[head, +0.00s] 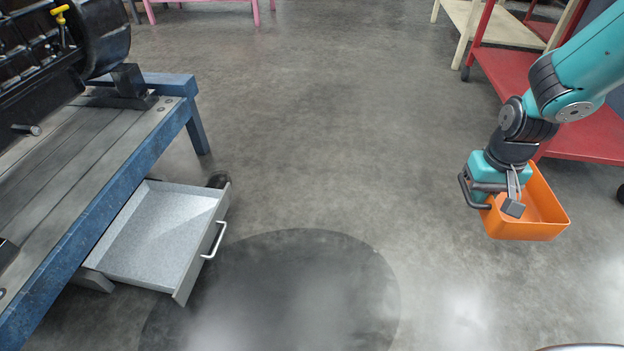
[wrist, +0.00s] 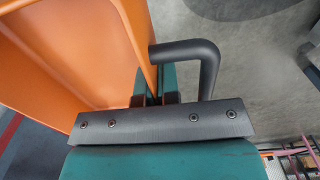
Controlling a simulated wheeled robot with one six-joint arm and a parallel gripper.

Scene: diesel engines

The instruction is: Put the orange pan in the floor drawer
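The orange pan (head: 553,224) is a rectangular open tray at the right of the head view, held up above the floor. It fills the left of the wrist view (wrist: 60,60). My gripper (head: 510,190) is at the pan's left wall, and its fingers (wrist: 157,100) appear closed on that wall. A dark grey handle (wrist: 190,50) stands beside the fingers. The floor drawer (head: 155,235) is a grey metal drawer at the left of the head view. It is pulled open, looks empty, and has a light handle (head: 216,240) on its front.
A blue-framed workbench (head: 140,150) with a black engine (head: 50,45) stands over the drawer at left. A red shelf cart (head: 500,75) stands at the right behind my arm. The floor (head: 310,140) between pan and drawer is clear, with a dark round patch (head: 310,290).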

